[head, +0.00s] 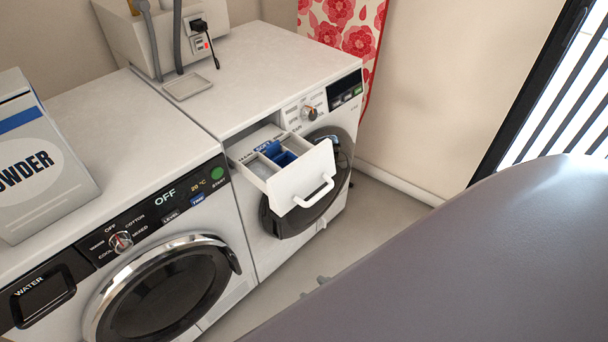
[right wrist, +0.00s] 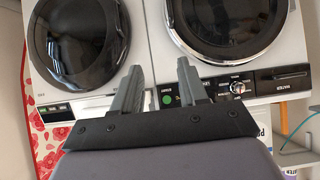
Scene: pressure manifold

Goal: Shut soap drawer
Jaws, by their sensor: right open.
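The soap drawer (head: 290,172) is pulled out of the front of the farther white washing machine (head: 262,75). It has a white front with a looped handle (head: 316,194) and several compartments, one with a blue insert. In the head view only small grey tips of my right gripper (head: 314,287) show, below the drawer and apart from it, past my large grey arm link. In the right wrist view my right gripper (right wrist: 158,82) has its two fingers spread with nothing between them. The drawer is hard to make out there, partly behind a finger. My left gripper is not in view.
A nearer washer (head: 165,285) with a round door stands to the left, with a powder box (head: 40,160) on top. A small tray (head: 190,86) and a white sink (head: 180,30) are behind. Floor (head: 375,215) is free right of the farther machine.

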